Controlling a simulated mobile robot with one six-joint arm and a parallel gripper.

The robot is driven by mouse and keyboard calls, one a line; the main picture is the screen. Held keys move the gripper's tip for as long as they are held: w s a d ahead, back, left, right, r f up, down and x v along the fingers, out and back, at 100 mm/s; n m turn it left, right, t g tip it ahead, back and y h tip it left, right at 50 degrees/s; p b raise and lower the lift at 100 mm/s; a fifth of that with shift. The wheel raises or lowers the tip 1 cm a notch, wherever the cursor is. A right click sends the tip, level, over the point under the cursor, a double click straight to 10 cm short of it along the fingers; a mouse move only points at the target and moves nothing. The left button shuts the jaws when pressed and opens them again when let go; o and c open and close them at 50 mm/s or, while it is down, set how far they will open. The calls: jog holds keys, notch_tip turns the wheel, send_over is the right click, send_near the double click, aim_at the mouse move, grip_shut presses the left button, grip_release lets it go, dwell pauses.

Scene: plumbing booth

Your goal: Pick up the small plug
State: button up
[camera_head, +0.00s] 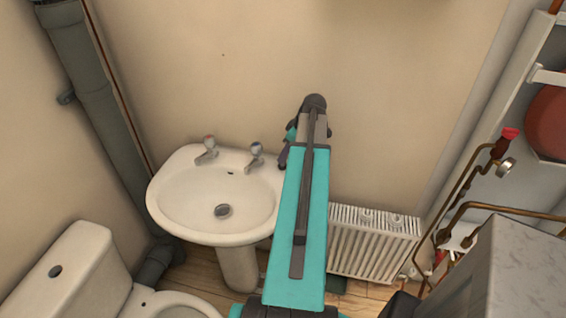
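A small dark grey round piece (222,211) sits at the bottom of the white basin (175,207). I cannot tell whether it is the small plug or only the drain. No other plug can be made out. My teal arm reaches up toward the back wall, at the basin's right side. A dark end part, seemingly my gripper (283,158), shows at the basin's back right rim, right of the right tap. It is mostly hidden behind my arm. Its fingers are not clear, and I cannot see anything held.
Two taps (207,150) (256,156) stand on the basin's back rim. A toilet (66,267) is at lower left, below a grey pipe (85,80). A white radiator (370,243), copper pipes (458,190) and a grey cabinet (520,275) are on the right.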

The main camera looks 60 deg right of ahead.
jog(key=shift+p+x, duration=0.55)
jog(key=shift+x, duration=1.15)
jog(key=shift+d, duration=0.15)
grip_shut()
jog(key=shift+r, duration=0.2)
jog(key=shift+r+b, duration=0.85)
jog(key=shift+r, duration=0.45)
jog(key=shift+s+r, duration=0.2)
jog(key=shift+r, duration=0.05)
jog(key=s+a+r+b, duration=0.1)
jog(key=s+a+b, duration=0.2)
jog(key=s, duration=1.2)
jog(key=shift+s+a+r+b, duration=0.2)
jog(key=shift+r+b, duration=0.1)
jog(key=shift+b, duration=0.5)
jog(key=shift+w, duration=0.1)
